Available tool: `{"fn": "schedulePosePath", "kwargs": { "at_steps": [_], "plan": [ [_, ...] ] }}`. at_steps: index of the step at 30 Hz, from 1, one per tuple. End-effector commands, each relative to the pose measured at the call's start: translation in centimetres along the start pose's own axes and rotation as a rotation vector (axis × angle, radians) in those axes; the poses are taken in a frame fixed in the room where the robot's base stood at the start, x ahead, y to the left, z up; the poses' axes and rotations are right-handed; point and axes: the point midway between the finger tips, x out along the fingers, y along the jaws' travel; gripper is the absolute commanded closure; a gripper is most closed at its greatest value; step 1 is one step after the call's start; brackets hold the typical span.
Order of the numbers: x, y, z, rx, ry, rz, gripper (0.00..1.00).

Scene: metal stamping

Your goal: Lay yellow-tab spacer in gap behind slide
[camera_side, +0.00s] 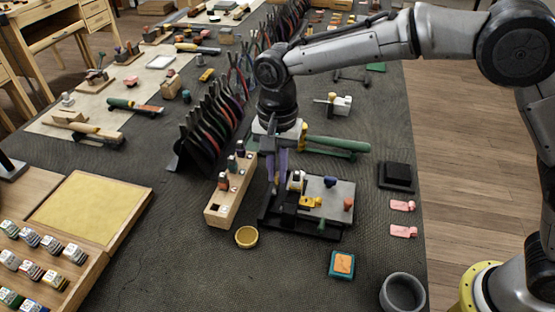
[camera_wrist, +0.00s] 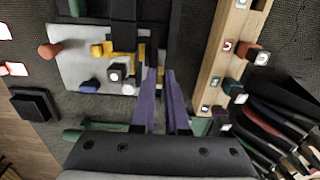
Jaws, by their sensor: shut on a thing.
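My gripper (camera_side: 273,182) points down at the left end of the stamping fixture. Its purple fingers also show in the wrist view (camera_wrist: 162,78). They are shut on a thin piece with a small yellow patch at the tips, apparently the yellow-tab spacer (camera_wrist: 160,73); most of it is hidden. The fixture has a black base (camera_side: 320,233) and a light grey plate (camera_side: 330,188). A yellow slide part (camera_side: 311,202) sits on it, also in the wrist view (camera_wrist: 101,50), beside a round silver-and-black piece (camera_wrist: 116,73). The gap is not clearly visible.
A wooden block with stamps (camera_side: 222,207) stands close left of the fixture, with a plier rack (camera_side: 205,135) beyond. A green-handled tool (camera_side: 337,144) lies behind. A yellow dish (camera_side: 247,237) and a teal-edged pad (camera_side: 342,264) lie in front. A black block (camera_side: 396,175) is right.

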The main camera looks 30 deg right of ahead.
Motion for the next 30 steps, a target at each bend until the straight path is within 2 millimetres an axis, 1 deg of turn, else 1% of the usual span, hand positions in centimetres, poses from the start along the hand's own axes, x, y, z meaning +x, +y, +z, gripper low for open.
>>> {"fn": "schedulePosePath", "kwargs": {
  "at_steps": [3, 6, 30],
  "plan": [
    [0.71, 0.07, 0.02, 0.000, -0.001, 0.003, 1.00],
    [0.94, 0.05, 0.01, 0.000, 0.000, 0.001, 1.00],
    [1.10, 0.03, 0.01, 0.000, 0.000, 0.000, 1.00]
  ]
}}
